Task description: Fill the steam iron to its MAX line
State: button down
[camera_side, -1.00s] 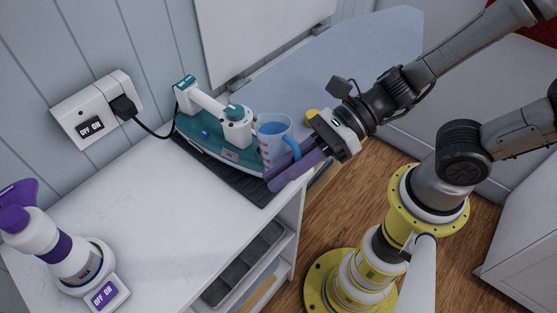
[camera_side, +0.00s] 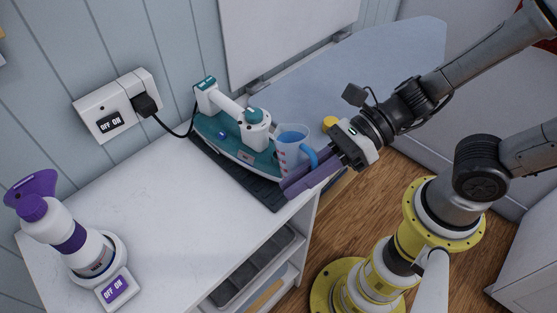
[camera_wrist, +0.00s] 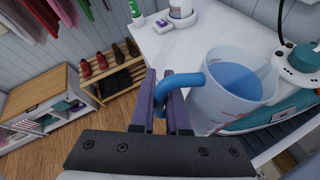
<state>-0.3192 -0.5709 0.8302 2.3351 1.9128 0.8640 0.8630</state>
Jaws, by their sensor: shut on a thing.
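The jug looks about upright. My gripper (camera_side: 298,186) is shut on the jug's blue handle (camera_wrist: 184,90), with a purple finger on each side. The iron's MAX line and water level are too small to read.
A black plug sits in the wall socket (camera_side: 105,120), with a cord running to the iron. A white and purple appliance (camera_side: 68,235) stands at the worktop's left. The white worktop (camera_side: 150,190) between is clear. An ironing board (camera_side: 380,60) is behind.

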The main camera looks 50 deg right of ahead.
jog(key=shift+r, duration=0.1)
dwell(0.5)
jog(key=shift+m, duration=0.3)
jog(key=shift+r+g, duration=0.1)
jog(key=shift+g, duration=0.2)
dwell(0.6)
jog(key=shift+s+m, duration=0.1)
jog(key=shift+m, duration=0.3)
jog(key=shift+r+g, duration=0.1)
jog(key=shift+g, duration=0.2)
jog(key=shift+m, duration=0.3)
